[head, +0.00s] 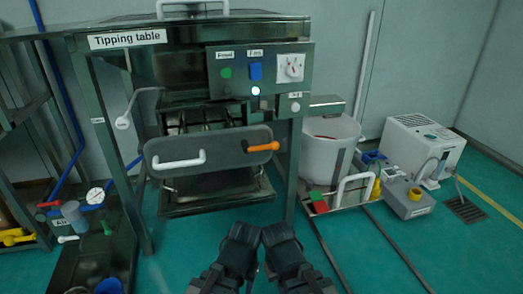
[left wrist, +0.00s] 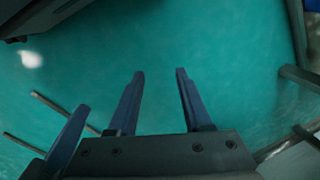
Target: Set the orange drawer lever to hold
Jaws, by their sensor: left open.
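The orange drawer lever (head: 262,146) sits at the right end of the grey drawer front (head: 215,148) on the tipping table. It lies nearly level, its right end bent upward. A white bar handle (head: 180,161) is on the left of the same front. My left gripper (head: 240,246) and right gripper (head: 282,246) are side by side at the bottom middle, below and apart from the drawer. In the left wrist view, my left gripper (left wrist: 160,72) is open, with only floor between its fingers. The right gripper's fingers cannot be made out in the head view.
A control panel (head: 262,72) with buttons and a dial is above the drawer. A white bucket (head: 328,150) stands to the right, with a white machine (head: 424,142) beyond. A gauge (head: 95,196) and pipes are at left. Green floor (head: 200,230) before the drawer is clear.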

